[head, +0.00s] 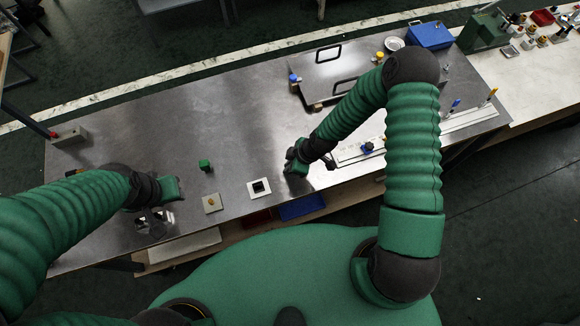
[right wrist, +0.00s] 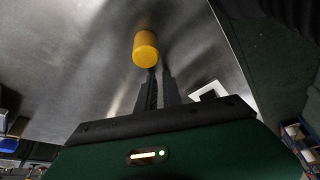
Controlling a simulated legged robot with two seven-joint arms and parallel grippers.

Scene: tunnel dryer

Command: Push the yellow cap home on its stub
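The yellow cap (right wrist: 146,48) is a plain cylinder at my right gripper's fingertips in the right wrist view, slightly left of them. The two dark fingers of my right gripper (right wrist: 158,69) are close together and seem shut on it, above the metal table. In the head view my right gripper (head: 296,162) is over the table's middle, and its fingers and the cap are hidden. A small yellow-orange piece, perhaps the stub (head: 212,202), stands on a pale square plate left of the right gripper.
A white square with a dark opening (head: 252,193) lies between the plate and my right gripper. It also shows in the right wrist view (right wrist: 196,95). A green block (head: 205,165) stands behind the plate. A handled metal panel (head: 325,75) and blue box (head: 430,36) are farther back.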

